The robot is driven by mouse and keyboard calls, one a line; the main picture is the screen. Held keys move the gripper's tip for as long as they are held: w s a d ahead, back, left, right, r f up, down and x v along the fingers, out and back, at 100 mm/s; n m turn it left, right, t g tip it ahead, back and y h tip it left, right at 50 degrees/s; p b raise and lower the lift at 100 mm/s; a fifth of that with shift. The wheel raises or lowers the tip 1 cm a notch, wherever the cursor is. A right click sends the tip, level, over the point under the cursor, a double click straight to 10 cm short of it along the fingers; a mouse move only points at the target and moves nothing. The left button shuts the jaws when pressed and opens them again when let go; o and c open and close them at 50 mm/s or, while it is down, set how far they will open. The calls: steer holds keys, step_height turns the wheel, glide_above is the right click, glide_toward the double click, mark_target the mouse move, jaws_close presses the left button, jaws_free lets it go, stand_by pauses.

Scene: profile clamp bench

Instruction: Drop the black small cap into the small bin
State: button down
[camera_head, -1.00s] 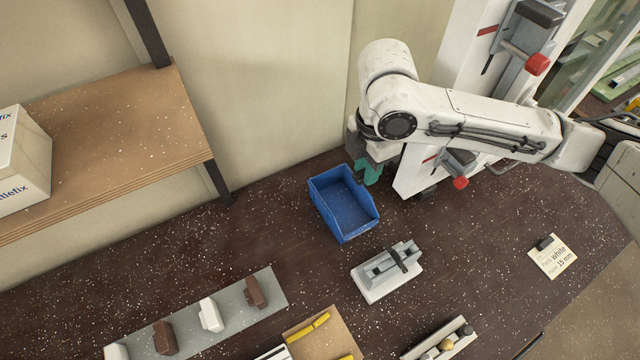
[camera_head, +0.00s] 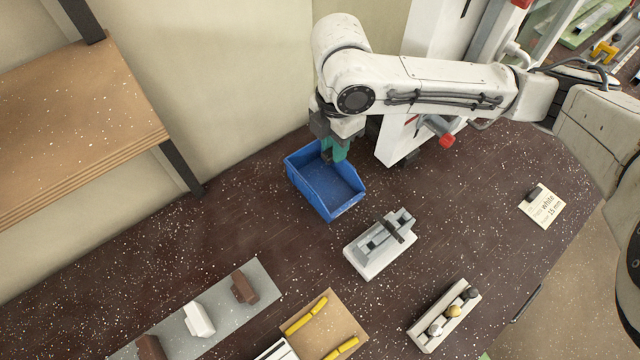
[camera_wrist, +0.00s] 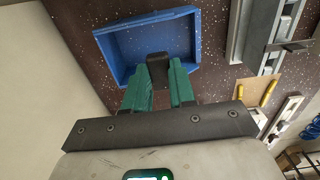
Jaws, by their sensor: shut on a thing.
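The small bin (camera_head: 345,205) is an open blue box on the dark speckled bench. My gripper (camera_head: 333,158), with green fingers, is at the bin's back edge, over its upper part in the head view. In the wrist view, my gripper (camera_wrist: 160,80) is shut on the black small cap (camera_wrist: 157,66), a small dark block between the fingertips. Behind the cap in that view is the inside of the blue bin (camera_wrist: 118,48). In the head view the cap is hidden or too small to make out.
A grey clamp fixture (camera_head: 380,246) stands in front of the bin. A grey strip (camera_head: 262,290) with brown and white parts lies front left, beside a brown board (camera_head: 325,325) with yellow pieces. A holder (camera_head: 425,340) with round caps and a note card (camera_head: 545,208) are to the right.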

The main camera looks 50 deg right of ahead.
steer(key=shift+f, duration=0.1)
steer(key=c, duration=0.8)
jaws_free()
steer(key=shift+c, duration=0.2)
step_height(320, 180, up, 8)
steer(key=shift+f, duration=0.25)
